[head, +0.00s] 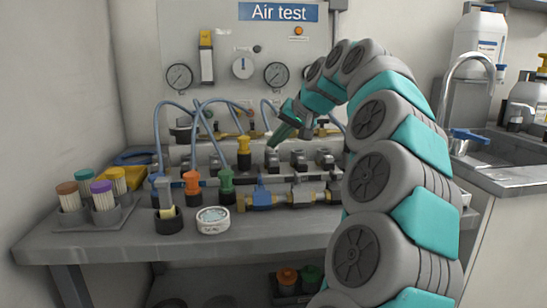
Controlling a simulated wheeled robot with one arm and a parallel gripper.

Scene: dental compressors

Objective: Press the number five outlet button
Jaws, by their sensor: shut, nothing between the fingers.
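A row of small grey outlet blocks stands along the manifold at the back of the bench. Three stand clear of hoses: one at the left (272,157), one in the middle (298,158) and one at the right (324,158). Their numbers are too small to read, so I cannot tell which is number five. My gripper (273,145) is shut and empty. It points down and left, its tips just above the left one of these blocks. I cannot tell whether it touches. My arm hides the right end of the row.
Hoses with yellow (243,152), orange (191,184) and green (226,182) fittings stand left of my gripper. A blue valve (262,191) and brass fittings lie in front. A round dish (213,219) is near the bench's front edge. Gauges (277,75) hang behind; a sink is at right.

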